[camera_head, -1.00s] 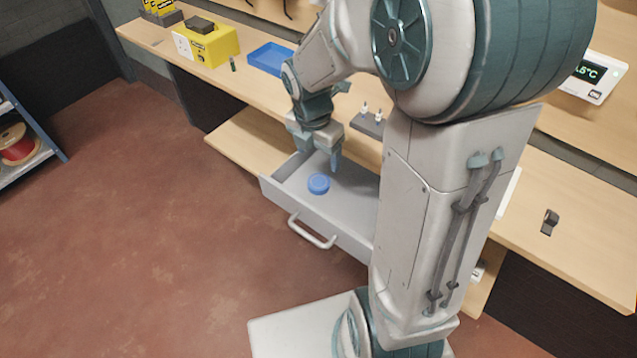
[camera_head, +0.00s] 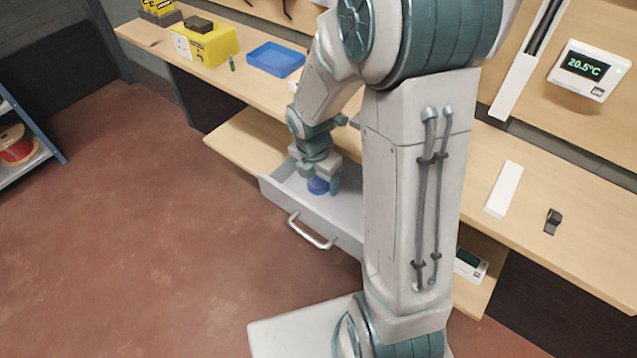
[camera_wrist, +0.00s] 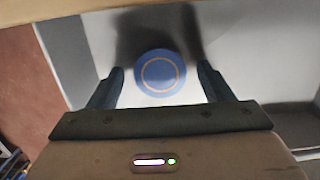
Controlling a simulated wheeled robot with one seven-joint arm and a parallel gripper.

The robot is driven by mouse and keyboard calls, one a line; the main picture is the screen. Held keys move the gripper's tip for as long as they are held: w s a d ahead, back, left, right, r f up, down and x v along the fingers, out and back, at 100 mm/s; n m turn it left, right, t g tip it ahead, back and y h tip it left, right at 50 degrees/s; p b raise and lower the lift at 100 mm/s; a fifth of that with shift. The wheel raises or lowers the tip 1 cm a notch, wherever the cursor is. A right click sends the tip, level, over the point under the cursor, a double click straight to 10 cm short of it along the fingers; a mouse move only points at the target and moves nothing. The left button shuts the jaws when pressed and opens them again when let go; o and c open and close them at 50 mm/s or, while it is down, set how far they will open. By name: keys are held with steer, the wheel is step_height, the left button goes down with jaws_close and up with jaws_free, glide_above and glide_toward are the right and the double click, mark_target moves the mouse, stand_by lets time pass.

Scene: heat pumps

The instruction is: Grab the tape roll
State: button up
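The blue tape roll (camera_head: 318,186) lies flat in the open grey drawer (camera_head: 350,217). In the wrist view the tape roll (camera_wrist: 160,73) shows as a blue disc with an orange ring, between the two fingers and a little beyond the middle of the gap. My gripper (camera_head: 322,184) points down into the drawer right at the roll. In the wrist view my gripper (camera_wrist: 160,82) is open, with a visible gap between each finger and the roll. The far side of the roll is partly hidden in the head view.
The drawer walls stand close around my gripper, with the drawer handle (camera_head: 312,232) at the front. The bench (camera_head: 520,215) above holds a blue tray (camera_head: 275,59), a yellow box (camera_head: 208,45), a white block (camera_head: 504,189) and a small black part (camera_head: 552,221).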

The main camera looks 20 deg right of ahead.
steer(key=c, duration=1)
steer(key=shift+r, duration=0.1)
